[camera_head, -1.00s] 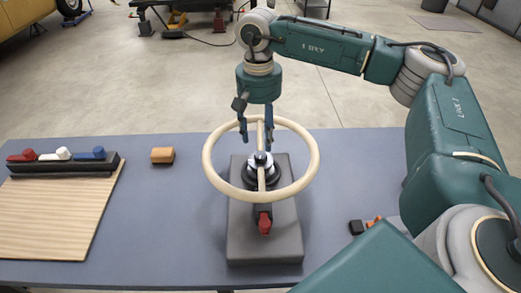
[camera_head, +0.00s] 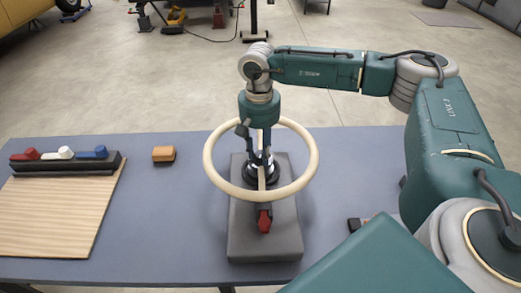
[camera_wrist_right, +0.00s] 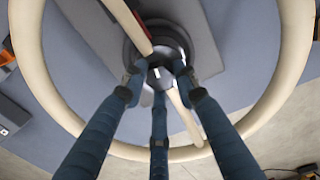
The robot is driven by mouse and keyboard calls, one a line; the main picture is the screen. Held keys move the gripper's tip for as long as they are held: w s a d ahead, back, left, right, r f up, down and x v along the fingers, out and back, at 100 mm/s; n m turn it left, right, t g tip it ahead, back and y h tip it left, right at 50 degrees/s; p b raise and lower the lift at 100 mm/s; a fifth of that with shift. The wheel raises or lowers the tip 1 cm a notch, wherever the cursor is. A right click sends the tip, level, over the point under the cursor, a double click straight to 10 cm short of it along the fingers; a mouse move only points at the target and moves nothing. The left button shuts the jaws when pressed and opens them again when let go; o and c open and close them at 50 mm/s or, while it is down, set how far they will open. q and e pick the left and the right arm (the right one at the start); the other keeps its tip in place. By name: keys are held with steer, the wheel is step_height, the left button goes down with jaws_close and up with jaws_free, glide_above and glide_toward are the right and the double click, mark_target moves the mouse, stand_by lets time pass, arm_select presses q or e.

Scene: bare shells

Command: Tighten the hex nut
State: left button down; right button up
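My right gripper (camera_head: 260,162) points straight down inside the ring at the hub. Its three blue fingers (camera_wrist_right: 158,84) surround the nut closely. Whether they press on it cannot be told. My left gripper is not in view.
A red-tipped part (camera_head: 265,219) sits on the block in front of the hub. A wooden board (camera_head: 60,220) and a dark rack (camera_head: 65,168) with red, white and blue pieces lie left. An orange block (camera_head: 163,154) is nearby. Small items (camera_head: 357,223) lie right.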

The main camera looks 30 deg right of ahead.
mark_target(260, 154)
steer(key=shift+f+m, duration=0.15)
steer(key=shift+m, duration=0.15)
steer(key=shift+r+m+b, duration=0.2)
steer(key=shift+m+b, duration=0.2)
steer(key=shift+m, duration=0.1)
steer(key=o, duration=1.1)
steer(key=shift+o, duration=0.2)
step_height(260, 154, up, 12)
